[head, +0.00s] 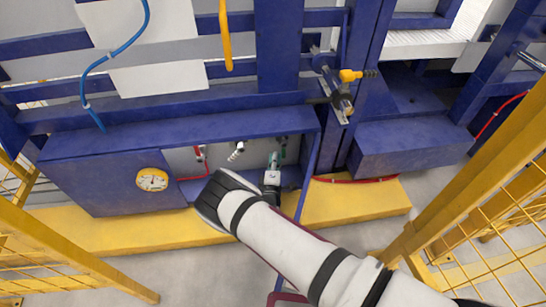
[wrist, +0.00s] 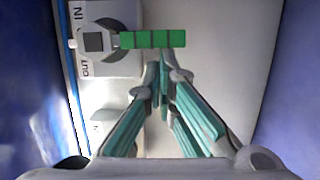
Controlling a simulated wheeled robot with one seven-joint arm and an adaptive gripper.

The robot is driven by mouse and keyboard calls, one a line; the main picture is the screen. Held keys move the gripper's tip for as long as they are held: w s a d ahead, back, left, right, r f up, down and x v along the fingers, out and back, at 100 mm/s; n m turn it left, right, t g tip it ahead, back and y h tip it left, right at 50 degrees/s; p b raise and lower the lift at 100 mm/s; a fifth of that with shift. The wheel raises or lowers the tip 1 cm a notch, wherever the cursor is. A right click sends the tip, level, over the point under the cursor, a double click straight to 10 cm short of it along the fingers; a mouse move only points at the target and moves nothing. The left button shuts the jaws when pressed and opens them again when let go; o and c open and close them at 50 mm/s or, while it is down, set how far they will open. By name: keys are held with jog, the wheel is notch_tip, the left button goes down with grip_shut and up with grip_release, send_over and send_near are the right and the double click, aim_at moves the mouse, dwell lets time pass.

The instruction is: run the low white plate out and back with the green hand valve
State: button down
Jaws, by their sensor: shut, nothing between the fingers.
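The green hand valve (wrist: 155,39) has a blocky green lever pointing right from a grey hub (wrist: 95,41), on a pale plate marked IN at the top and OUT lower left. My gripper (wrist: 162,75) is shut and empty, its teal fingertips close to the lever's lower edge; contact cannot be told. In the head view my gripper (head: 276,160) reaches into the open front of the blue cabinet, and the valve's lever is hard to separate from it. Which is the low plate is unclear.
The blue cabinet (head: 100,185) has a round yellow gauge (head: 152,180). Other small fittings (head: 236,151) sit inside it left of my gripper. In the wrist view blue walls (wrist: 295,95) close in on both sides. Yellow mesh fences (head: 480,190) flank my arm.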

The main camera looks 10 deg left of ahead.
jog(key=shift+w+d+f+n+p, duration=0.15)
jog(key=shift+d+f+n+p, duration=0.15)
jog(key=shift+d, duration=0.2)
jog(key=shift+w+d+f+n+p, duration=0.1)
jog(key=shift+w+d+n+p, duration=0.05)
jog(key=shift+d+n, duration=0.3)
